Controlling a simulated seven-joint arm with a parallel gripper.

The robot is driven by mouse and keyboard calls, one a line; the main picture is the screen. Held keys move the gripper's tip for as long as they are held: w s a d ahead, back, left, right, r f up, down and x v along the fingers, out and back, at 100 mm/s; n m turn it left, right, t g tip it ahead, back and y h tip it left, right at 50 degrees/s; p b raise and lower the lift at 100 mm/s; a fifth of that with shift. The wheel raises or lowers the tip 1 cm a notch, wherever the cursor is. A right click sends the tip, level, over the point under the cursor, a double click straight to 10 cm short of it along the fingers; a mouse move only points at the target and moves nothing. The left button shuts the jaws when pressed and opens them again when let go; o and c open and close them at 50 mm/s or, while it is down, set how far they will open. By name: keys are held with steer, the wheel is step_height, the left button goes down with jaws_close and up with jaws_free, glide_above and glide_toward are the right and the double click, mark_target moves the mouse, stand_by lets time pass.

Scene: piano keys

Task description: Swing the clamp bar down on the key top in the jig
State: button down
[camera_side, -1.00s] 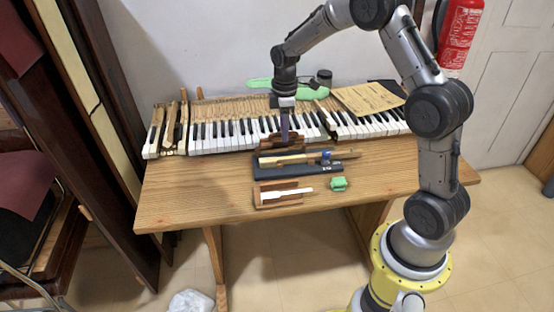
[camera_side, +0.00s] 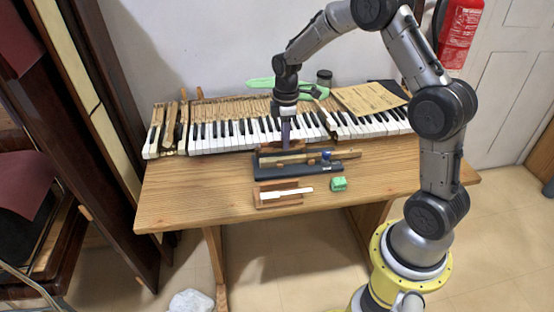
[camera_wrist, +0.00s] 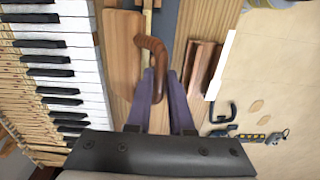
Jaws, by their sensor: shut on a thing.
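The jig (camera_side: 305,172) is a dark base on the table in front of the keyboard. A pale wooden key (camera_side: 340,154) lies along it. The brown wooden clamp bar (camera_side: 270,152) is low at the jig's back left, and I cannot tell whether it touches the key. My gripper (camera_side: 285,146) points down with its purple fingers on the bar. In the wrist view the fingers (camera_wrist: 162,82) are shut on the bar's curved brown handle (camera_wrist: 152,52), beside a flat brown wooden piece (camera_wrist: 122,45). The key top under the bar is hidden.
A wooden tray (camera_side: 264,202) with a white strip (camera_side: 292,192) lies in front of the jig, beside a green block (camera_side: 338,184). The piano keyboard (camera_side: 215,138) runs behind. A paper sheet (camera_side: 367,98) lies at the back right. The table's front left is clear.

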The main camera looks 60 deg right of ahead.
steer(key=shift+a+f, duration=0.1)
steer(key=shift+s+a+f, duration=0.45)
steer(key=shift+s+f, duration=0.05)
steer(key=shift+f, duration=0.4)
steer(key=shift+s+a+f, duration=0.25)
steer(key=shift+f, duration=0.3)
steer(key=shift+s+a+f, duration=0.15)
steer(key=shift+f, duration=0.3)
